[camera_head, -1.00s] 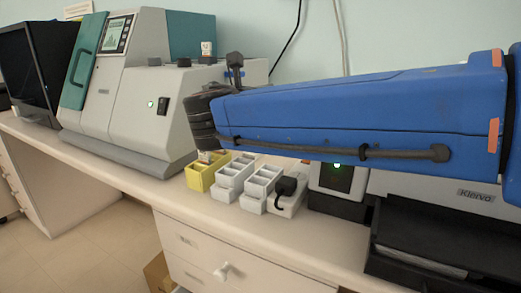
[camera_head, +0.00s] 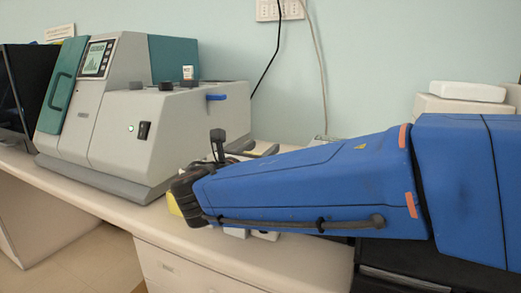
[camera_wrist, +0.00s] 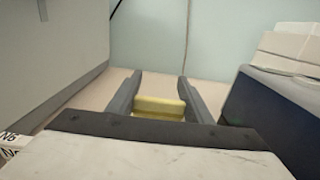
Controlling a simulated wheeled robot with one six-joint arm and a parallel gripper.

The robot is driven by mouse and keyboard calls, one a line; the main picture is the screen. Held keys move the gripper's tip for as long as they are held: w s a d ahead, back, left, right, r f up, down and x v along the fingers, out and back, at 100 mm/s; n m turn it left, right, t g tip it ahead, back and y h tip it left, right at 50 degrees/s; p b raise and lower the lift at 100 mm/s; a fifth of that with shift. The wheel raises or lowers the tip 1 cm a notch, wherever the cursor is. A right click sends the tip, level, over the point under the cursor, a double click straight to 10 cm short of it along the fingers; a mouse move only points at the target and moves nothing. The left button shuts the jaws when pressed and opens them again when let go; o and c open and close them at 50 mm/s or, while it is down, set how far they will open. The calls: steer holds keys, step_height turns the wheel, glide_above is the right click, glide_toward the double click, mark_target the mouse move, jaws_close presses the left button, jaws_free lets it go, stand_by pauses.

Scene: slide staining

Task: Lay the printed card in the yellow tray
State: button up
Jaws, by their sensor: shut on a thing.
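A sliver of the yellow tray (camera_head: 174,206) shows on the bench, left of and below my dark wrist. The rest of the tray is hidden behind the arm, including its inside.
A grey and teal machine (camera_head: 120,125) stands at the left, close to the wrist. Parts of white trays (camera_head: 236,232) show under the arm. A dark printer (camera_head: 405,270) and white boxes (camera_head: 468,92) are at the right. Bare bench (camera_head: 110,208) lies front left.

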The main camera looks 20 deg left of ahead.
steer(key=shift+f, duration=0.15)
steer(key=o, duration=1.4)
